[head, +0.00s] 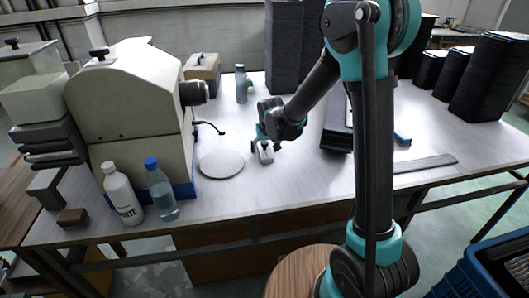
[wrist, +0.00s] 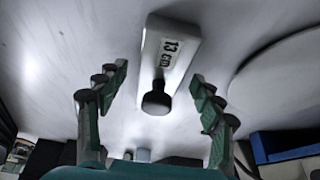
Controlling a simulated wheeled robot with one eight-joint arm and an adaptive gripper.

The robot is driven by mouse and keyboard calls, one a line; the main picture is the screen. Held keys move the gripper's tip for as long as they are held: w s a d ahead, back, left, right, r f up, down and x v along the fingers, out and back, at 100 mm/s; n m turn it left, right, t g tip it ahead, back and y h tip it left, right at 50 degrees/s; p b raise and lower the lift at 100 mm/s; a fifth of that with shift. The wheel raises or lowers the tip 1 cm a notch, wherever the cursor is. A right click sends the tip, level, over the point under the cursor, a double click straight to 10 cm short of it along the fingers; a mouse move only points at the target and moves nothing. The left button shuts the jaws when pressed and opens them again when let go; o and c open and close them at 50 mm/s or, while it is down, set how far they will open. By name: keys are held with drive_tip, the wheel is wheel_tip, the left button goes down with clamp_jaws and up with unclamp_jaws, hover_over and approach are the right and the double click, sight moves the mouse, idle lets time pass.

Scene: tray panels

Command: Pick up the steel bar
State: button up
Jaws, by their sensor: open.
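A short pale bar (wrist: 172,35) marked "13 cm", with a black knob (wrist: 157,99), lies on the table in the wrist view. I take it as the steel bar. In the head view the bar (head: 265,153) shows small and pale under my gripper (head: 267,143), which partly hides it. In the wrist view my gripper (wrist: 160,76) is open, with one green-padded finger on each side of the knob and clear gaps to both. Nothing is held. The exact height of the fingers above the bar cannot be told.
A round pale plate (head: 221,164) lies left of the bar. Bottles (head: 161,188) and a large cream machine (head: 130,110) stand farther left. Black stacked panels (head: 284,45) rise behind. A dark tray (head: 338,125) and a long flat grey strip (head: 425,163) are to the right.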

clamp_jaws()
idle(0.5)
